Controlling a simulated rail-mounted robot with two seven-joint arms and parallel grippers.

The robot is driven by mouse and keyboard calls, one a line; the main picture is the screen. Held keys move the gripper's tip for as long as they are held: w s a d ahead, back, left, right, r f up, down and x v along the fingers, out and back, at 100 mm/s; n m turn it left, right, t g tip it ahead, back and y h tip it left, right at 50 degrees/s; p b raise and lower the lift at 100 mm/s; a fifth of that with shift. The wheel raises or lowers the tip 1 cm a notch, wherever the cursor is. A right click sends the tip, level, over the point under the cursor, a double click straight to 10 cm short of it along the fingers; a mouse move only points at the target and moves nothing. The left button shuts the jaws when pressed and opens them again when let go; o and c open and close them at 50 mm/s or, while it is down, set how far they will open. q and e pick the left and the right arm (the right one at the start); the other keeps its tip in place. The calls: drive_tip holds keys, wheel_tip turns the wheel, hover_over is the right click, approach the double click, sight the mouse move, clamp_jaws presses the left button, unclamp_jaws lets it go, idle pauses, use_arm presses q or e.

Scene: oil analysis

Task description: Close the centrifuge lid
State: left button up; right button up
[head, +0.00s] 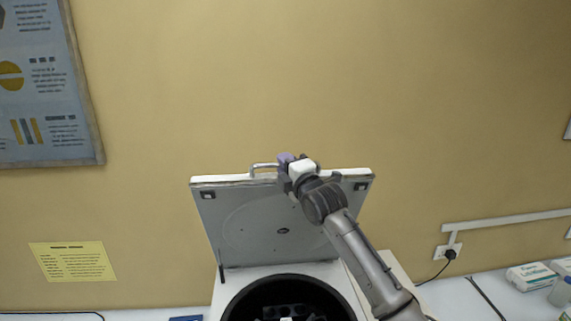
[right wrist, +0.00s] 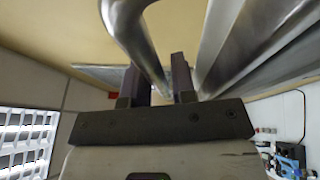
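The centrifuge (head: 215,301) stands at the bottom middle of the head view, its dark round bowl (head: 240,299) open to view. Its grey lid (head: 245,215) is raised and leans back towards the wall. A metal handle (head: 263,166) sits on the lid's top edge. My right gripper (head: 284,161) is at the right end of this handle. My left gripper is out of view.
A wall outlet with a black plug (head: 449,254) is right of the centrifuge. A white box (head: 531,276) stands on the right of the white counter (head: 462,295). A white rack (right wrist: 27,135) shows at lower left in the right wrist view.

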drive_tip(key=shift+c, duration=0.4)
clamp_jaws()
